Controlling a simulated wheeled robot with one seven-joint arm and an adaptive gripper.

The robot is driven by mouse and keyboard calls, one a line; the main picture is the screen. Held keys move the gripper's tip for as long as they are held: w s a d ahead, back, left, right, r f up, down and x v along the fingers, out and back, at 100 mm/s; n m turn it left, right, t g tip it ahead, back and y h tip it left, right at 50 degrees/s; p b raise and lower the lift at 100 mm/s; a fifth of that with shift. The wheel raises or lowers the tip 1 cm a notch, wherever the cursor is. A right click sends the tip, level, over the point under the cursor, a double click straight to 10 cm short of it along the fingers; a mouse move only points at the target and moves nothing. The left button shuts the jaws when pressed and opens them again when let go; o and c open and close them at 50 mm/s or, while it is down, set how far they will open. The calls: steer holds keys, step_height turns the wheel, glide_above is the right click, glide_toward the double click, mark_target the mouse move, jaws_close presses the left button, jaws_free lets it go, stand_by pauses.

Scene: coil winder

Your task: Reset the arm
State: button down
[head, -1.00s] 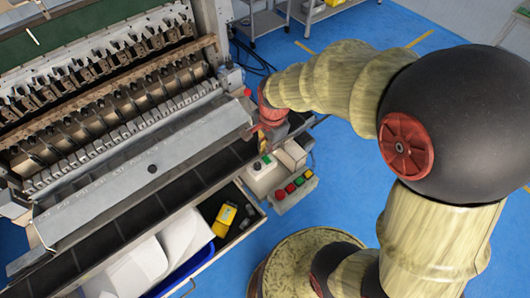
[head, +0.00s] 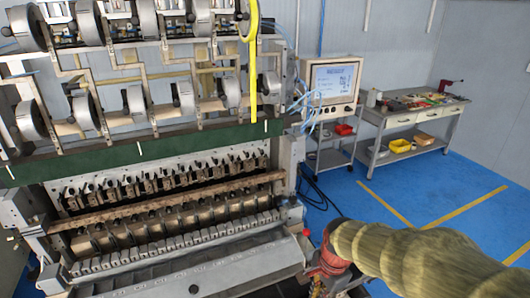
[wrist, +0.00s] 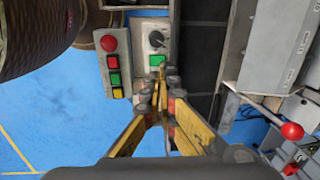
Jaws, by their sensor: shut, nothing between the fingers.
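My gripper (wrist: 161,88) is shut and empty in the wrist view, its yellow fingers together. Its tips appear just below the green button (wrist: 157,61) on a pale control box (wrist: 150,27) with a black knob. I cannot tell whether they touch it. In the head view my arm comes in from the lower right, with its red wrist part beside the right end of the coil winder (head: 150,190). The fingers are mostly cut off by the bottom edge there.
A button strip (wrist: 115,65) with red, green and yellow buttons is left of the control box. A red-knobbed lever (wrist: 292,131) is at right. A monitor (head: 333,82) on a cart and a workbench (head: 415,115) stand behind. Blue floor (head: 440,190) is open at right.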

steer(key=s+r+n+t, duration=0.4)
steer(key=s+r+n, duration=0.9)
steer(key=r, duration=0.3)
steer(key=shift+s+d+r+n, duration=0.15)
steer(key=shift+s+r+n, duration=0.05)
steer(key=shift+r+n, duration=0.2)
steer(key=c, duration=2.5)
jaws_free()
